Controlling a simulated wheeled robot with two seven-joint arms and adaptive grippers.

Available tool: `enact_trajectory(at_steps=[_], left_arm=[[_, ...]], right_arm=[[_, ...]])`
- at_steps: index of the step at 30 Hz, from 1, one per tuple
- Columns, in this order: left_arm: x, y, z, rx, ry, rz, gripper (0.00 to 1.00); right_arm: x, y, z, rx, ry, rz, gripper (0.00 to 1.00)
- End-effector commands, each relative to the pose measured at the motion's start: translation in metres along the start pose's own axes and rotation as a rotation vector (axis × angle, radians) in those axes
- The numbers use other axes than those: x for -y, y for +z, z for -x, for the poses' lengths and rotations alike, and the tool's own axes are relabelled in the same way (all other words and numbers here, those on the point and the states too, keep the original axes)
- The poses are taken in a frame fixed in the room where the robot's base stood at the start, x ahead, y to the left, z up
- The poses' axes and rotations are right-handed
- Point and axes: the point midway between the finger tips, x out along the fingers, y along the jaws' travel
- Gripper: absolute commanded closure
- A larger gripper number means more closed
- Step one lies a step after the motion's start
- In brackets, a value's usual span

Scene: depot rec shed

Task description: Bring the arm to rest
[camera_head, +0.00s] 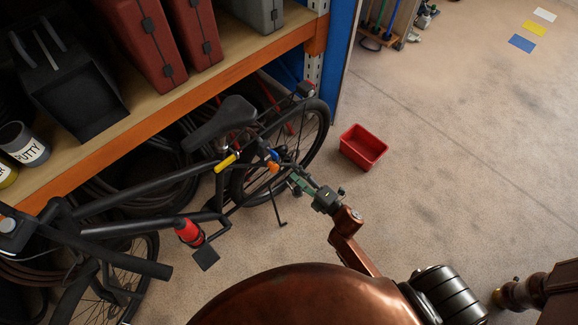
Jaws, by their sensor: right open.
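My right arm comes in from the bottom in copper-brown links. Its green and black gripper (273,161) points up and left, over the rear part of a parked black bicycle (150,188). The gripper looks open. Small blue and orange parts show at its tip, and no held thing can be made out. A small yellow item (227,162) shows just left of the tip, by the bicycle frame. I cannot tell whether the gripper touches the bicycle. My left gripper does not show.
A wooden shelf with an orange edge (170,102) holds red cases (150,45), a black bin (70,90) and a putty tin (24,145). A red tub (363,147) stands on the floor right of the bicycle. The concrete floor (470,150) at right is largely clear.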

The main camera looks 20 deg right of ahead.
Motion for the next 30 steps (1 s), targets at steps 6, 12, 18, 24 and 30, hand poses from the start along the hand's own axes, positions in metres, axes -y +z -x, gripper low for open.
enact_trajectory(at_steps=[6, 12, 18, 24, 30], left_arm=[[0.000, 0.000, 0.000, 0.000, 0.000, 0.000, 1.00], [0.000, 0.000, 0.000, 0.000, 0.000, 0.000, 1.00], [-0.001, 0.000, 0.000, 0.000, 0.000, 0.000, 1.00], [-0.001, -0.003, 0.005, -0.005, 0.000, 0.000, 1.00], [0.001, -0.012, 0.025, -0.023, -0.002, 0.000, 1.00]], right_arm=[[0.000, 0.000, 0.007, 0.000, 0.000, 0.000, 0.51], [0.000, 0.000, 0.006, 0.000, 0.000, 0.000, 0.51], [0.000, 0.000, 0.006, 0.000, 0.000, 0.000, 0.51], [0.023, 0.006, 0.013, 0.030, -0.049, -0.067, 0.51], [0.128, 0.027, 0.062, 0.188, -0.260, -0.361, 0.51]])
